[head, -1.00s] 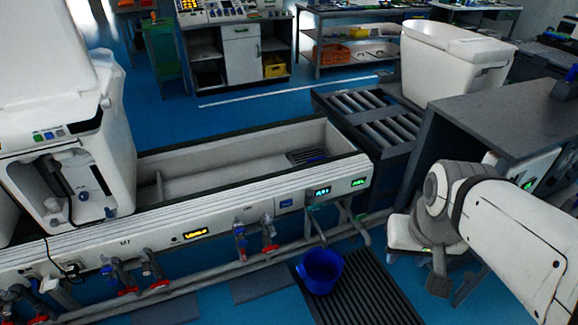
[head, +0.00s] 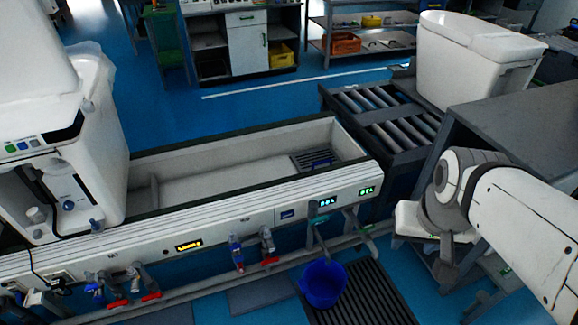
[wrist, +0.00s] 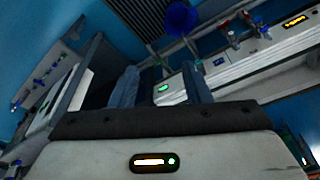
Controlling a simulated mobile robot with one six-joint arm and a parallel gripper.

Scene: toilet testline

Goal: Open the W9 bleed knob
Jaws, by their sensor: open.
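Several small valves with red and blue handles sit along the lower front of the white test line (head: 215,236). One pair, a blue-topped valve (head: 237,252) and a valve with a red handle (head: 267,246), is right of the amber display. Another group (head: 120,284) is at lower left. The labels are too small to read, so I cannot tell which knob is W9. My gripper (wrist: 161,88) is open and empty in the wrist view, its two fingers apart. In the head view my arm is at right, away from the valves. The valves also show in the wrist view (wrist: 234,40).
A blue bucket (head: 323,284) stands on a dark floor grate (head: 372,298) below the line's right end. A roller conveyor (head: 395,125) and grey bench (head: 510,125) lie behind my arm. A white toilet unit (head: 75,165) stands on the line at left. Pipes run low along the front.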

